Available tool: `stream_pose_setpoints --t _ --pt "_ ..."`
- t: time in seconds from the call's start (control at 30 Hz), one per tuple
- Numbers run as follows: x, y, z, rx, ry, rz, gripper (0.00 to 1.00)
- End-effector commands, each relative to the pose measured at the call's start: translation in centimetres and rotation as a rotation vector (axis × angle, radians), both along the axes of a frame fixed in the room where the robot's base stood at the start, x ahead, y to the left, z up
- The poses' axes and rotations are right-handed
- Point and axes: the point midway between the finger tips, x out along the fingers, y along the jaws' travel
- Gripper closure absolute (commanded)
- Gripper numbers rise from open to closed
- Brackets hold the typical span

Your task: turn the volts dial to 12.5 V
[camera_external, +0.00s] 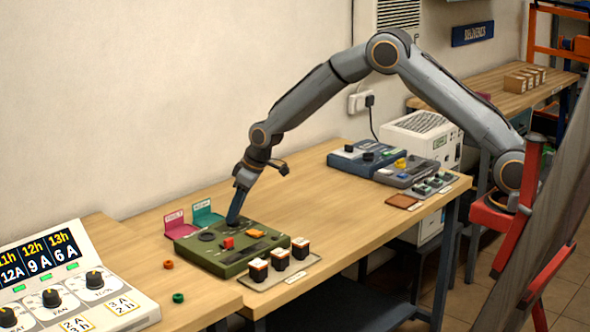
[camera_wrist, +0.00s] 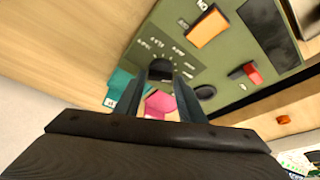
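The green control panel (camera_external: 232,249) lies on the wooden table. Its black dial (camera_wrist: 160,69) has a printed scale around it in the wrist view. The scale's numbers and the dial's setting are too small and blurred to read, so I cannot confirm it is the volts dial. My gripper (camera_external: 234,222) points down at the panel's back part. In the wrist view my gripper's two fingers (camera_wrist: 167,80) are apart, with their tips at the dial's near edge. I cannot tell whether they press on it. In the external view my fingers hide this dial.
A red switch (camera_external: 228,243) and a second black knob (camera_external: 207,236) are on the panel. Pink (camera_external: 178,225) and teal (camera_external: 206,214) trays stand behind it.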

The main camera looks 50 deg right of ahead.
Motion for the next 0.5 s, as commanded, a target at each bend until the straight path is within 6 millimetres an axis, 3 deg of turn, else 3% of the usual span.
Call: stream_pose_setpoints --t 0.03,0.13,0.5 --pt "-0.01 -0.01 0.01 0.000 0.000 0.000 0.73" --pt "-0.01 -0.01 0.01 0.000 0.000 0.000 0.90" --pt "0.14 -0.11 -0.16 0.001 -0.001 0.066 0.91"
